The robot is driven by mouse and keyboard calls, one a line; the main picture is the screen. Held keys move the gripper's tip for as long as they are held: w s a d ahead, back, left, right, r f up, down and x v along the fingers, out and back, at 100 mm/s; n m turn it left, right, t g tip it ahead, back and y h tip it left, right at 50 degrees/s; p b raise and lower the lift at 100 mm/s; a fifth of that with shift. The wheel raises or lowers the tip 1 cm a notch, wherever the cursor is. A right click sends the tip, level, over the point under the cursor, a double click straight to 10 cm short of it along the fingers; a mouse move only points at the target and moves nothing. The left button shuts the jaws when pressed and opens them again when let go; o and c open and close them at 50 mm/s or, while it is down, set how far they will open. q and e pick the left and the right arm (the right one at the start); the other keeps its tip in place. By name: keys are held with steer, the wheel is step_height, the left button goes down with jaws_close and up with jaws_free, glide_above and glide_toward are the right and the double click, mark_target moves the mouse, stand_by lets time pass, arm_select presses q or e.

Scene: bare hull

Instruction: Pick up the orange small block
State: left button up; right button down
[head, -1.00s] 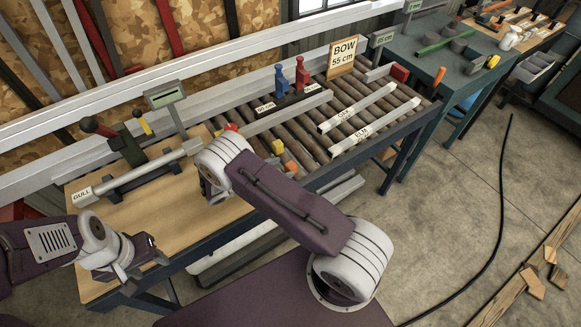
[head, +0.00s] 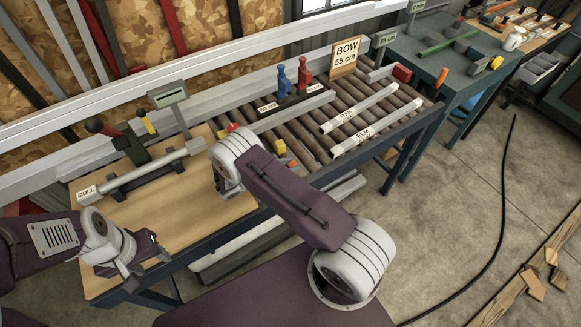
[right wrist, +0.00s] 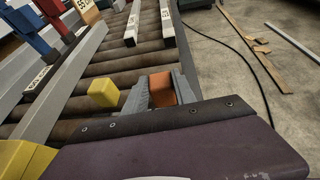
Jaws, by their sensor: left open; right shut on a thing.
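The orange small block (right wrist: 160,88) sits between the grey fingers of my right gripper (right wrist: 161,92) in the right wrist view, and the gripper is shut on it. In the head view, the orange block (head: 291,163) shows as a small patch just past my right arm, near the front edge of the roller bench; that arm hides most of the gripper there. I cannot tell whether the block touches the rollers. My left gripper (head: 146,265) is open and empty, over the front edge of the wooden bench top at the left.
A yellow block (right wrist: 103,93) lies on the rollers close beside my right gripper. Another yellow piece (right wrist: 18,158) shows at the lower left of that view. Labelled bars (head: 376,123) lie on the rollers to the right.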

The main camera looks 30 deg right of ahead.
steer(key=r, duration=0.2)
steer(key=s+r, duration=0.1)
steer(key=r, duration=0.1)
steer(key=shift+r+b, duration=0.2)
steer(key=shift+b, duration=0.1)
steer(key=s+d+r, duration=0.2)
steer(key=s+r, duration=0.4)
steer(key=s, duration=0.4)
steer(key=shift+s+b, duration=0.25)
steer(key=shift+b, duration=0.2)
steer(key=shift+r, duration=0.1)
